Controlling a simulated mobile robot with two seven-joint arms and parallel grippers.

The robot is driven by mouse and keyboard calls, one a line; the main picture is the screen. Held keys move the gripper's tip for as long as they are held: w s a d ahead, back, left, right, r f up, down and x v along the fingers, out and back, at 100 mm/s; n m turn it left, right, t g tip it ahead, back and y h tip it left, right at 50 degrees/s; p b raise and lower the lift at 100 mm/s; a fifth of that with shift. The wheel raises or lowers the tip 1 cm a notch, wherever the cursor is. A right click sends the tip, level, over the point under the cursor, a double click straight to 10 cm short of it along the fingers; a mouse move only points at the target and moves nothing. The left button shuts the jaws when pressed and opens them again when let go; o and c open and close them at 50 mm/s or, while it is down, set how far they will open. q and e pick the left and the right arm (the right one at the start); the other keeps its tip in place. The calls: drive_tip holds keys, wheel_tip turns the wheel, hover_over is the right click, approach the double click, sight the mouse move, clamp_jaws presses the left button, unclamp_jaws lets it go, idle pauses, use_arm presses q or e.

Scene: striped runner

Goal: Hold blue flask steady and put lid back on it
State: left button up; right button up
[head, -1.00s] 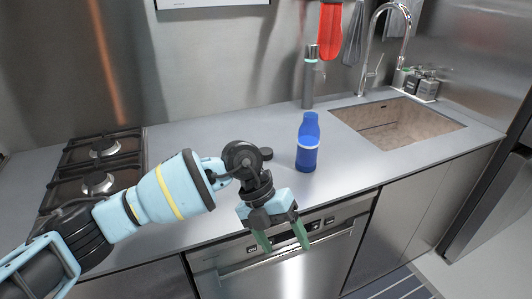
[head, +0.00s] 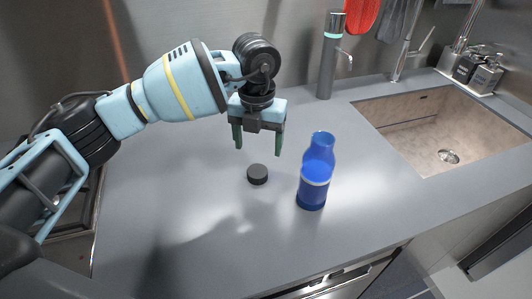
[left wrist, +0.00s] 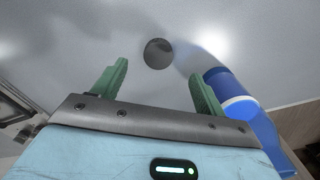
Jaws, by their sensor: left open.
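The blue flask (head: 316,172) stands upright on the grey counter, with a pale band around it and its top open. The dark round lid (head: 257,174) lies on the counter to the left of the flask. My left gripper (head: 258,146) is open and empty, in the air above the counter near the lid, fingers pointing down. In the left wrist view the lid (left wrist: 158,53) lies beyond and between the green fingertips (left wrist: 160,80), and the flask (left wrist: 243,113) is beside the right finger. My right gripper is not in view.
A sink (head: 440,130) is set into the counter on the right. A grey dispenser with a small spout (head: 332,57) stands behind the flask. Soap bottles (head: 480,72) stand at the back right. The counter (head: 200,220) in front of the lid is clear.

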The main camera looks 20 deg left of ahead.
sight(258, 174)
use_arm(q)
drive_tip(key=shift+r, duration=0.1)
drive_tip(key=shift+s, duration=0.2)
wheel_tip(258, 174, down, 2)
drive_tip(key=shift+f, duration=0.3)
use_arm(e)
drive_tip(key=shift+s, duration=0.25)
